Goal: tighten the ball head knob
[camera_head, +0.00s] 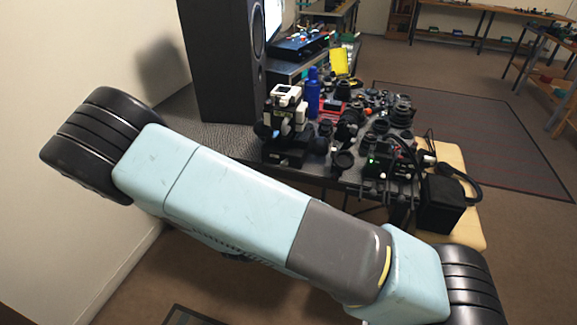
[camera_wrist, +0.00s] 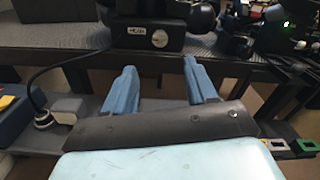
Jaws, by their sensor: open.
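My gripper (camera_wrist: 160,68) shows in the wrist view with its two blue fingers apart and nothing between them. Beyond the fingertips, at the table's front edge, stands a dark base (camera_wrist: 120,42) with a white label. A round silver disc (camera_wrist: 160,38) sits on the base's front face, roughly in line with the gap between the fingers and apart from them. I cannot tell whether this disc is the ball head knob. Rounded black parts rise above the base and are cut off by the top of the view. My gripper is not visible in the head view.
The dark table (camera_head: 215,140) is crowded with lenses and camera parts toward the right. A black-and-white device (camera_head: 285,125) stands near its front edge, with a tall black speaker (camera_head: 222,60) to its left. A black cable (camera_wrist: 62,65) hangs in front of the table at left.

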